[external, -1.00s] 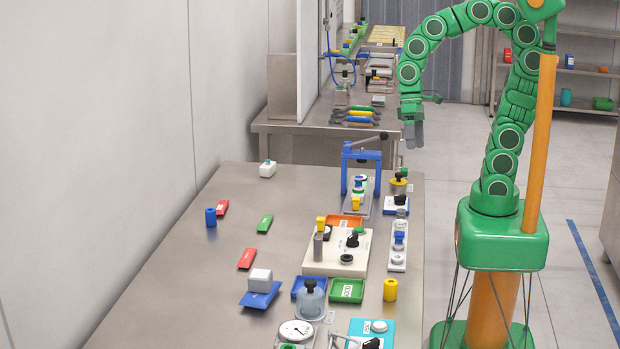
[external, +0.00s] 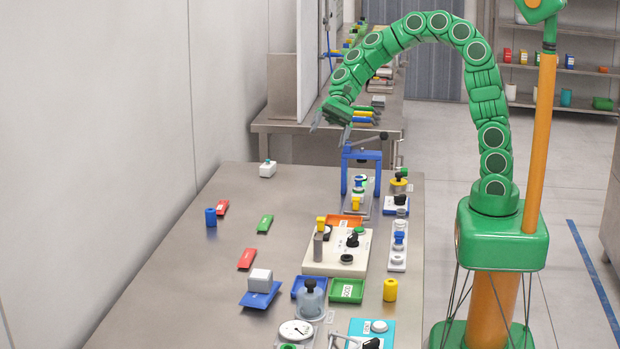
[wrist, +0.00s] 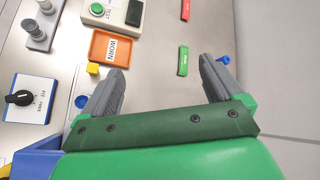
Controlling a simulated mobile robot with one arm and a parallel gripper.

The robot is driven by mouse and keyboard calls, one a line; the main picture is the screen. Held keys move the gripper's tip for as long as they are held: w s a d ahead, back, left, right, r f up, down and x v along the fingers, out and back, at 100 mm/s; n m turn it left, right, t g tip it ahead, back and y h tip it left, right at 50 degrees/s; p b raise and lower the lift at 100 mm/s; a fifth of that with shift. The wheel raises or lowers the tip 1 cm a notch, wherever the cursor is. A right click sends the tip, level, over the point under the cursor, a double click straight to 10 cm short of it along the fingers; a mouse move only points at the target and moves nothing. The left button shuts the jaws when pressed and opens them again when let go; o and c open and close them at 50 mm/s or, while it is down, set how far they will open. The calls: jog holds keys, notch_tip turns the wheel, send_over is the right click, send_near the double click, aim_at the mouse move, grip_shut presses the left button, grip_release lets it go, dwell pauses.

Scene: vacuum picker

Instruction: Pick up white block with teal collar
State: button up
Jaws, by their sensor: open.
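The white block (external: 267,169) with a small teal collar on top stands upright near the far left of the steel table, in the external view. It does not show in the wrist view. My gripper (external: 329,136) is above the far end of the table, to the right of the block and higher, apart from it. In the wrist view, my gripper (wrist: 163,65) has its two grey fingers spread wide with nothing between them.
A blue clamp frame (external: 361,156) stands right of the block. Red and green labels, a blue cylinder (external: 210,217) and a grey cube (external: 260,280) lie nearer. An orange tray (wrist: 112,48) shows in the wrist view. The table around the block is clear.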

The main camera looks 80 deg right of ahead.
jog(key=w+d+f+m+t, duration=0.2)
jog(key=w+d+m, duration=0.25)
jog(key=w, duration=0.25)
jog(key=m+t+h, duration=0.2)
jog(key=m+t, duration=0.4)
jog(key=m, duration=0.6)
send_near(277, 164)
jog(key=shift+w+a+r+n, duration=0.1)
jog(key=shift+w+a+n, duration=0.05)
jog(key=shift+w, duration=0.4)
jog(key=shift+w+a+r+n, duration=0.1)
jog(key=shift+w+a+r, duration=0.05)
jog(key=shift+w, duration=0.4)
jog(key=shift+a+x, duration=0.25)
jog(key=shift+x, duration=3.55)
jog(key=shift+s+r, duration=0.15)
jog(key=shift+c, duration=0.2)
jog(key=shift+t, duration=0.3)
jog(key=c, duration=1.5)
